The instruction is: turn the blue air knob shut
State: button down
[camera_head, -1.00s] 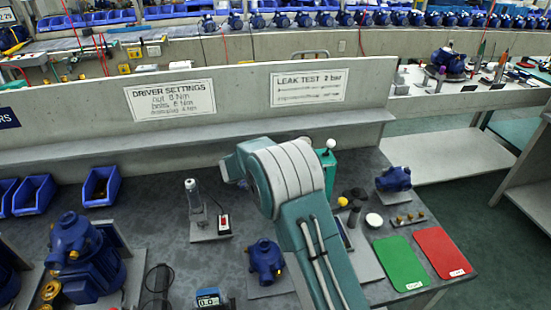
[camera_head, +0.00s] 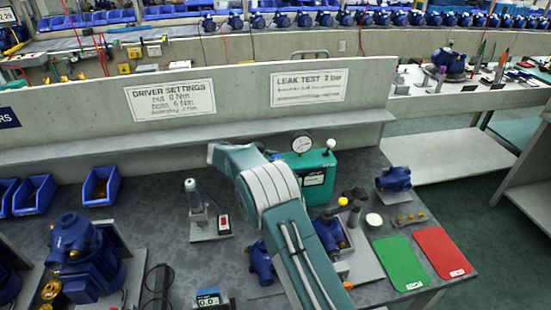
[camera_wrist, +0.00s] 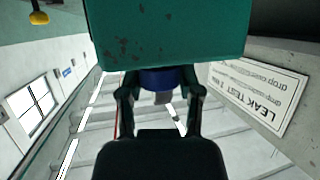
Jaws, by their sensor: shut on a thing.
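The teal leak-test box (camera_head: 316,180) stands on the bench right of my arm, with a round white gauge (camera_head: 302,145) and a white-balled lever on top. In the wrist view the box (camera_wrist: 165,35) fills the top middle. The blue air knob (camera_wrist: 160,78) sticks out of its edge. My gripper (camera_wrist: 160,98) has its two dark fingers on either side of the knob, shut on it. How far the knob is turned cannot be told.
A blue pump (camera_head: 330,235) sits in front of the box, another (camera_head: 262,262) beside my arm. A bottle on a stand (camera_head: 195,205) is left. Green (camera_head: 401,263) and red (camera_head: 444,252) mats lie right. A concrete panel (camera_head: 240,95) rises behind.

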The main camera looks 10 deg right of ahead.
jog(key=shift+w+a+r, duration=0.1)
jog(key=shift+c, duration=1.3)
grip_release()
jog(key=v, duration=1.2)
jog(key=shift+f, duration=0.2)
jog(key=shift+a, duration=0.1)
